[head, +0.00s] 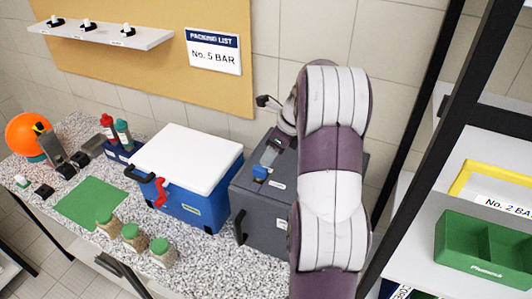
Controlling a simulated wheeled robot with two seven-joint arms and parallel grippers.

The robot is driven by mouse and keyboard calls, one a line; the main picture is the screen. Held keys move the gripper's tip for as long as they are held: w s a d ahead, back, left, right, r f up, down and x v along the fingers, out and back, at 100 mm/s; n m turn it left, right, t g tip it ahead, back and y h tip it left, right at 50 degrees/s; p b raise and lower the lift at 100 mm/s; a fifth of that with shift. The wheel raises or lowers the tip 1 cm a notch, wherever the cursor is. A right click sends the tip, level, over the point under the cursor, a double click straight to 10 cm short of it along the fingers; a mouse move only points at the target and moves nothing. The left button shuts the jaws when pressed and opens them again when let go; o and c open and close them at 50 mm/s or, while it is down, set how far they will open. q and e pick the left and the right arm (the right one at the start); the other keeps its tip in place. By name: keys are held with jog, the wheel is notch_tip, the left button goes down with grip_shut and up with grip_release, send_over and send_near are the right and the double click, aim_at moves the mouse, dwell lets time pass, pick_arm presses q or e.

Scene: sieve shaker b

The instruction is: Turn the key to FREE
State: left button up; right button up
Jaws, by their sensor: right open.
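A dark grey box (262,213) stands on the speckled counter, right of the blue cooler. A small blue piece (260,172) sits on its top near a white label (277,184). It may be the key, but it is too small to be sure, and I cannot read which way it points. My right arm rises in front of the box and bends down behind itself. My right gripper (267,158) is low over the box top by the blue piece, open and partly hidden; contact cannot be told. My left gripper is not in view.
A blue cooler with white lid (187,155) stands close left of the box. A shelf with a green bin (482,250) stands at right.

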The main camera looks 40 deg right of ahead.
aim_at(260, 168)
jog(key=p+x, duration=0.2)
jog(key=x, duration=0.6)
jog(key=shift+w+a+p, duration=0.1)
jog(key=shift+w+p, duration=0.1)
jog(key=shift+p, duration=0.1)
jog(key=shift+f, duration=0.35)
jog(key=shift+w+a, duration=0.1)
jog(key=shift+a, duration=0.05)
jog(key=shift+c, duration=0.3)
